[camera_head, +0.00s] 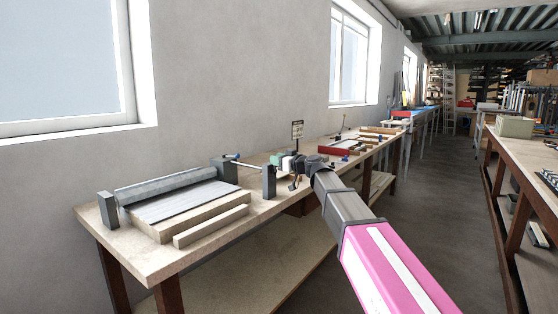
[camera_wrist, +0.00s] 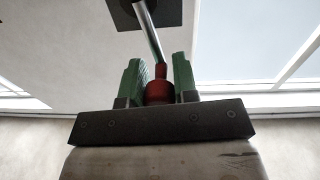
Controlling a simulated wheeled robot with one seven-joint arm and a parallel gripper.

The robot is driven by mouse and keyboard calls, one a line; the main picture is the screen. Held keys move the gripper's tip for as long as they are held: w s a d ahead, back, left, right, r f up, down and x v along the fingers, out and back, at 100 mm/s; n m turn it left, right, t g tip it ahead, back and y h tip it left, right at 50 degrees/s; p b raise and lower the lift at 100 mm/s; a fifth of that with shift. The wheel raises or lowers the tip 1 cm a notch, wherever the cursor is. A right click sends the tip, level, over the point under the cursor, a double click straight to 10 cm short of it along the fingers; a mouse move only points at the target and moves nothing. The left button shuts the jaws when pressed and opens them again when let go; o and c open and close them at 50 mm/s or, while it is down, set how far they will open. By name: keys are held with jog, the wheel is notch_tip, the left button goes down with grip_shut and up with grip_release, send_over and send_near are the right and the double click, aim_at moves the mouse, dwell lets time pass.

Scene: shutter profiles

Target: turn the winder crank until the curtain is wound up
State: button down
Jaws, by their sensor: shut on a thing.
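The curtain is a grey roll (camera_head: 165,187) between two dark posts at the near end of the bench. A flat grey slatted part (camera_head: 185,201) spreads from the roll toward the front. My gripper (camera_head: 278,160) is beside the right post (camera_head: 268,183), its green fingers partly hidden by my own wrist. In the wrist view my gripper (camera_wrist: 158,82) is shut on the red crank knob (camera_wrist: 159,92), with one green finger on each side. A metal crank rod (camera_wrist: 150,35) runs from the knob up to a dark square plate (camera_wrist: 145,13).
The wooden bench (camera_head: 165,262) runs along the wall under the windows. Farther along are a red tray (camera_head: 335,148) and small parts. Another bench (camera_head: 520,175) stands right across the open floor (camera_head: 430,215).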

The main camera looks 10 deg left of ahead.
jog(key=s+a+f+n+g, duration=0.1)
jog(key=s+f+n, duration=0.4)
jog(key=n, duration=1.2)
jog(key=shift+s+a+f+y, duration=0.15)
jog(key=shift+a+f+y, duration=0.25)
jog(key=shift+f, duration=0.45)
jog(key=shift+a+r, duration=0.1)
jog(key=c, duration=0.9)
grip_release()
